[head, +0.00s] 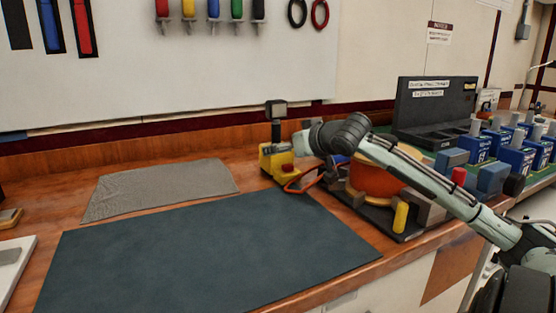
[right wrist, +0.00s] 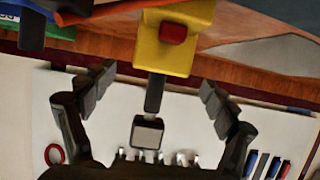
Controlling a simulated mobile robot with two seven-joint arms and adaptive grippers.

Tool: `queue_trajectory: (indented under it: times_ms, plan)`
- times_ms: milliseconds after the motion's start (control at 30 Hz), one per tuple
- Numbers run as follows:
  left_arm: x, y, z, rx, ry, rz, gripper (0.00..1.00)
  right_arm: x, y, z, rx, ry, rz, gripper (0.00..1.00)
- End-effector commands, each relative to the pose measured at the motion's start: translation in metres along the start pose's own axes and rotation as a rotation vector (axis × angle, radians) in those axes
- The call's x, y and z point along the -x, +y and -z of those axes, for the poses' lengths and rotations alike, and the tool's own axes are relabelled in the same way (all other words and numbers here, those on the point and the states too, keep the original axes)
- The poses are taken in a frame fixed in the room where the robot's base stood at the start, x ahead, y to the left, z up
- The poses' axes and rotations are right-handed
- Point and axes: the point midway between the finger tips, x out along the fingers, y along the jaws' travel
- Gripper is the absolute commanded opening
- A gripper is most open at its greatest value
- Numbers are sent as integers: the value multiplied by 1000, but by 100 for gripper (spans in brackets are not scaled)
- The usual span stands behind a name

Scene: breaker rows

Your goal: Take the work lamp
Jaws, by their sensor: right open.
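The work lamp has a yellow base with a red button, a dark upright stem and a square dark-framed head. It stands upright at the back of the wooden bench in the head view (head: 277,161). In the right wrist view the lamp (right wrist: 165,45) appears upside down. My right gripper (right wrist: 155,92) is open, its two fingers apart on either side of the stem, not visibly touching it. In the head view my right arm reaches in from the right, its end close beside the lamp's base and stem. My left gripper is in neither view.
A dark mat (head: 210,250) and a grey cloth (head: 155,190) lie clear to the left. An orange reel (head: 385,180) sits beneath my arm, with an orange cable by the lamp. Blue breakers (head: 515,155) and a black open case (head: 435,105) stand right. A tool board (head: 130,60) is behind.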

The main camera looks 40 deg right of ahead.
Motion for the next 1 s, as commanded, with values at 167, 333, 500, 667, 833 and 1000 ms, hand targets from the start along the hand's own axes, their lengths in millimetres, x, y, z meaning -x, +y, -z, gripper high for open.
queue_trajectory:
  times_ms: [167,333,500,667,833,1000]
  plan:
    - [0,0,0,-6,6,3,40,-21,0,3,5,0,-2,86]
    - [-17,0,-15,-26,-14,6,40,-40,-1,3,0,1,0,86]
    - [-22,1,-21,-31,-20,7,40,-50,-1,2,0,1,-1,86]
    - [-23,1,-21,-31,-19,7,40,-51,-1,1,1,0,-1,86]
    - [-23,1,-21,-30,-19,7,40,-50,-1,1,1,0,0,75]
    - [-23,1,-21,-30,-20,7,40,-50,-1,1,1,0,0,54]
